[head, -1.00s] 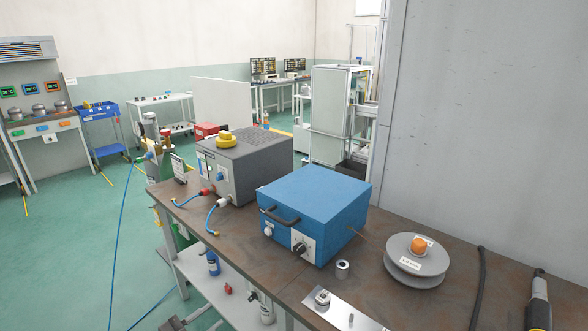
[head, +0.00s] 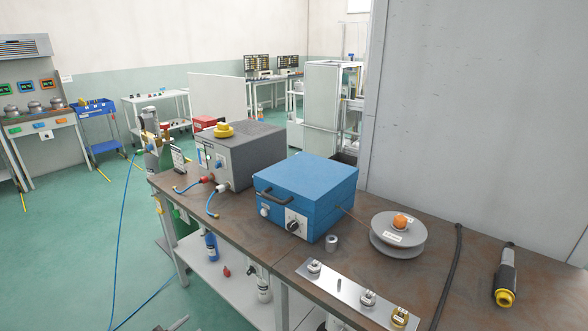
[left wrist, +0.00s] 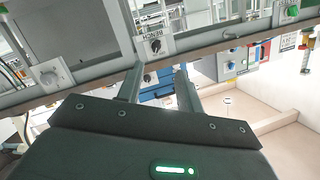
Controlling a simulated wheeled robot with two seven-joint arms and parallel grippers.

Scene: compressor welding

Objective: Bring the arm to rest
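The left wrist view shows my left gripper (left wrist: 159,68) with its two grey fingers apart. I see nothing held between them. In the head view only a small grey piece at the bottom left edge, probably the tip of this gripper (head: 176,324), shows. It appears low, on the floor side of the workbench, clear of the things on top. My right gripper is in neither view.
The brown workbench (head: 440,268) carries a grey box unit (head: 245,155), a blue box unit (head: 308,192), a wire spool (head: 398,238), a metal plate with fittings (head: 345,294) and a black-and-yellow tool (head: 506,277). Green floor at left is largely open.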

